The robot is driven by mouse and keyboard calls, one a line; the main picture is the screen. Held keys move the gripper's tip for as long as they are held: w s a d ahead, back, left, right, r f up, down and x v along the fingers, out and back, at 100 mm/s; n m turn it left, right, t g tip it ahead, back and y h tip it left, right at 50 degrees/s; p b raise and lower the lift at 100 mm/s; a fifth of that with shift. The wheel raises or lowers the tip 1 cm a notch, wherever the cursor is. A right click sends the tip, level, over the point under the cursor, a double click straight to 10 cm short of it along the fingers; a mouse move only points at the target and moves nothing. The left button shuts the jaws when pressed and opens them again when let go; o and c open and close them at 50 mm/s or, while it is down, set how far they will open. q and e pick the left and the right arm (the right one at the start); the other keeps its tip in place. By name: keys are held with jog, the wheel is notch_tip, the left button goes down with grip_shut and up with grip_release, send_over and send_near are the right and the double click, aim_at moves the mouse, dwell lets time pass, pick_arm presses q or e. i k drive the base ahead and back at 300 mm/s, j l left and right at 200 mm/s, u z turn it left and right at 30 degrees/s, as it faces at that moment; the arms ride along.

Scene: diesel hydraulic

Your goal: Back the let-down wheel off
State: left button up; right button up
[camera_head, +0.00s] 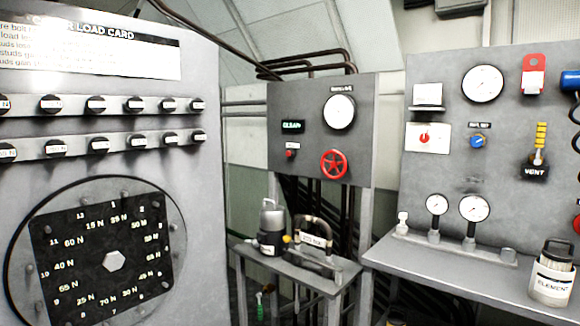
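A red spoked handwheel (334,164) is mounted low on the grey middle panel (298,163); it is the clearest wheel in view, though no readable label names it as the let-down wheel. A round white gauge (339,112) sits above it. To its left are a small dark display with green text (293,126) and a red button (292,153). The wheel's face is unobstructed, and nothing touches it. Neither of my grippers shows in the head view.
A small stand (345,275) below the panel holds a grey-and-dark canister and a labelled handled block. The right bench (440,262) carries gauges and an ELEMENT container (552,275). The left panel (205,70) stands close, with a round dial plate (75,285). Dark pipes run overhead.

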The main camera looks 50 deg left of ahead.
aim_at(335, 164)
jog(key=u, duration=1.4)
